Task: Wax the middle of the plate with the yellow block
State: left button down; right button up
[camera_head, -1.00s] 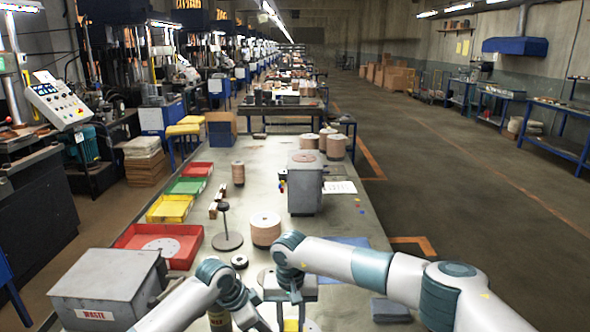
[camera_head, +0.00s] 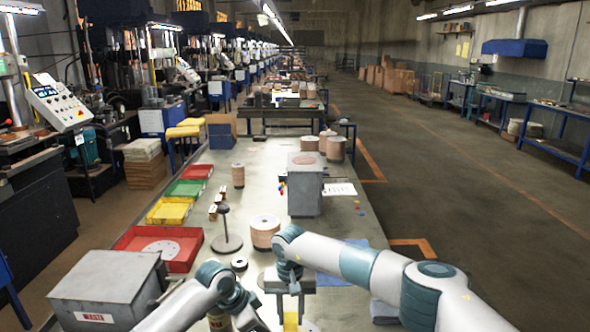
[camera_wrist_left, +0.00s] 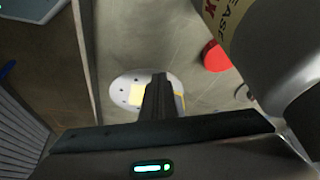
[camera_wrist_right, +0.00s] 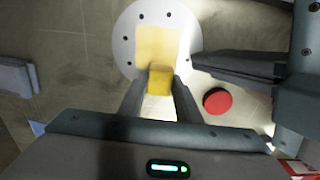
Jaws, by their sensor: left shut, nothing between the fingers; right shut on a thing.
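The white round plate (camera_wrist_right: 123,48) with small holes around its rim lies flat on the bench; it also shows in the left wrist view (camera_wrist_left: 119,84). A pale yellow rectangular patch (camera_wrist_right: 156,42) covers its middle. My right gripper (camera_wrist_right: 160,78) is shut on the yellow block (camera_wrist_right: 159,82), at the near edge of that patch. I cannot tell whether the block touches the plate. The block shows at the bottom of the head view (camera_head: 290,321). My left gripper (camera_wrist_left: 160,78) is shut and empty, with its tips at the plate's edge.
A labelled can (camera_wrist_left: 235,20) stands close to my left gripper.

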aim_at(291, 325)
jog(key=shift+s, duration=0.1)
jog(key=shift+s+d+f, duration=0.1)
jog(key=shift+s+f, duration=0.1)
jog(key=shift+s, duration=1.65)
jog(key=shift+s, duration=0.1)
jog(key=shift+s, duration=1.8)
jog(key=shift+w, duration=0.1)
pick_arm(q)
jog(key=shift+s, duration=0.1)
pick_arm(e)
jog(key=shift+w+r, duration=0.2)
jog(key=shift+w, duration=0.45)
jog(key=shift+w+r, duration=0.1)
jog(key=shift+w, duration=1.2)
